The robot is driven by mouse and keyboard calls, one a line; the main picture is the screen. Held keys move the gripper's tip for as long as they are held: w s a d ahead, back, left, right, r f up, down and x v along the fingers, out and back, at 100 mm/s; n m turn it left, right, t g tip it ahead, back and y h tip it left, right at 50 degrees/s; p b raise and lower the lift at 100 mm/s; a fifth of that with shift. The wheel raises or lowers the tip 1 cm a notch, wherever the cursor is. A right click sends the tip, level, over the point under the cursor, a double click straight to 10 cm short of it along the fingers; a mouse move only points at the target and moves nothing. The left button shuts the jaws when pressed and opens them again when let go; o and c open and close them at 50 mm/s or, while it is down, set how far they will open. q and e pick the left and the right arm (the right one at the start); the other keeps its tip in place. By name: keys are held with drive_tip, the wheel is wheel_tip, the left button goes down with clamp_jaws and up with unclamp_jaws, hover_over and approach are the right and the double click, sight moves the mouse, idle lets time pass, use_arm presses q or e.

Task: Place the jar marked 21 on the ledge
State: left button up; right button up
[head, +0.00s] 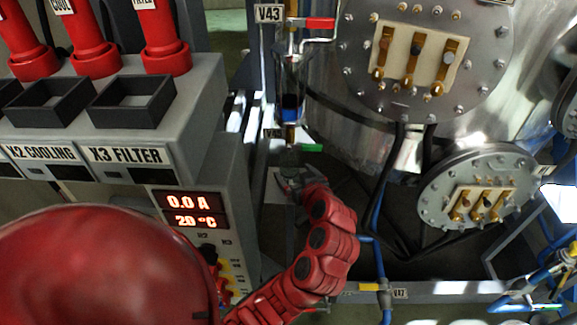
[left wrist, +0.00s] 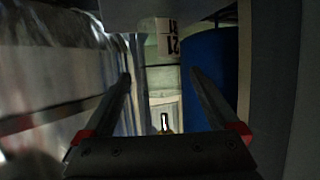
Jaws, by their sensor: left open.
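A white label reading 21 (left wrist: 165,28) shows near the top middle of the left wrist view, beyond the fingertips. I cannot make out clearly the jar that bears it. My left gripper (left wrist: 161,76) is open, with nothing between its two fingers. In the head view my left gripper (head: 288,184) is low below the glass column, partly hidden by its own red wrist. A small dark greenish object (head: 290,158) shows just above it; I cannot tell if it is the jar. I cannot clearly make out the ledge. My right gripper is not in view.
A glass column (head: 290,85) with a red-handled valve (head: 320,23) stands above the left gripper. A metal vessel (head: 335,122) is to its right, and a grey control cabinet (head: 170,165) to its left. A blue cylinder (left wrist: 212,65) stands close by the right finger.

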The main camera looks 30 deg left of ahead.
use_arm(q)
drive_tip(key=p+v, duration=0.1)
drive_tip(key=v, duration=0.3)
drive_tip(key=shift+s+d+r, duration=0.1)
drive_tip(key=shift+s+d, duration=0.15)
drive_tip(key=shift+d, duration=0.05)
